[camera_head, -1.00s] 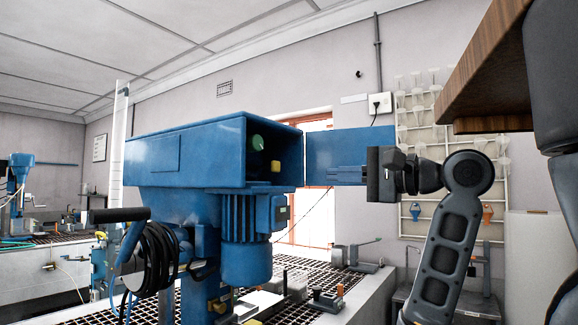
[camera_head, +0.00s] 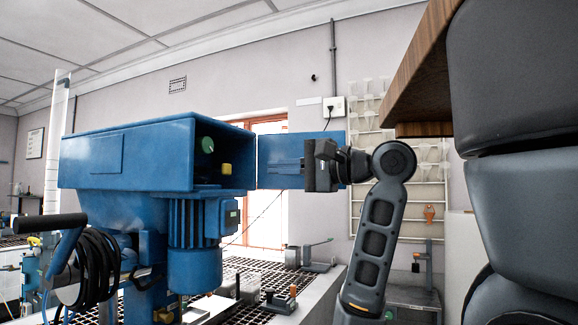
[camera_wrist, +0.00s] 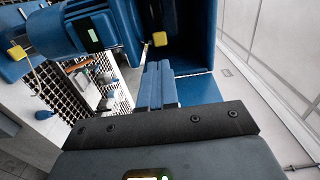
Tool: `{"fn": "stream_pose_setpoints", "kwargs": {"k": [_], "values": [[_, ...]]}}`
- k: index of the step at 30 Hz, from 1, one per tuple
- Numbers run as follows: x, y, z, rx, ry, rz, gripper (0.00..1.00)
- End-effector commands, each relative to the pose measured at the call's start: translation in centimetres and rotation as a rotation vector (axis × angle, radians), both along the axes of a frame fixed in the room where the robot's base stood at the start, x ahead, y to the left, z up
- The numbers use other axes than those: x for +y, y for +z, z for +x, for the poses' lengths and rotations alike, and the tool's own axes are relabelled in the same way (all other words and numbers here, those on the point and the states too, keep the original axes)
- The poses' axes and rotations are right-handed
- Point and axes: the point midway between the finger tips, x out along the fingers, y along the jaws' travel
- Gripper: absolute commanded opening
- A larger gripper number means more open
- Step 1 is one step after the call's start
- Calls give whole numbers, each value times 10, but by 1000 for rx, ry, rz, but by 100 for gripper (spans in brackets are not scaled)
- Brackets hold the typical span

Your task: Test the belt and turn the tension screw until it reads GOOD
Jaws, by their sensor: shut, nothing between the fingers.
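The blue belt housing (camera_head: 130,160) of the flotation machine has its right end open. Inside the opening in the head view are a green round part (camera_head: 207,145) and a yellow block (camera_head: 226,169). The yellow part also shows in the wrist view (camera_wrist: 160,39). I cannot tell which part is the tension screw; the belt and any GOOD reading cannot be made out. My gripper (camera_head: 272,166) is shut and empty, its blue fingers (camera_wrist: 157,85) pointing at the opening from the right, in front of the blue panel (camera_head: 330,150) and apart from the yellow block.
The blue motor (camera_head: 196,245) hangs below the housing. A black cable coil (camera_head: 95,265) hangs at the left. Grating (camera_head: 250,265) and small bench fittings (camera_head: 310,255) lie below my gripper. A wooden shelf (camera_head: 420,75) overhangs at the upper right.

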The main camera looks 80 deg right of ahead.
Motion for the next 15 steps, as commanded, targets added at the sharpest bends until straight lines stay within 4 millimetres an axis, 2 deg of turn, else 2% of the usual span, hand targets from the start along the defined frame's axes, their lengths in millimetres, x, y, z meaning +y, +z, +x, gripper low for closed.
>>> {"fn": "stream_pose_setpoints", "kwargs": {"k": [1, 9, 15], "values": [[-2, 0, 11, 3, 4, 3, 0], [-14, 1, 61, 2, 2, 3, 0], [-21, 0, 85, 1, 0, 2, 0]]}}
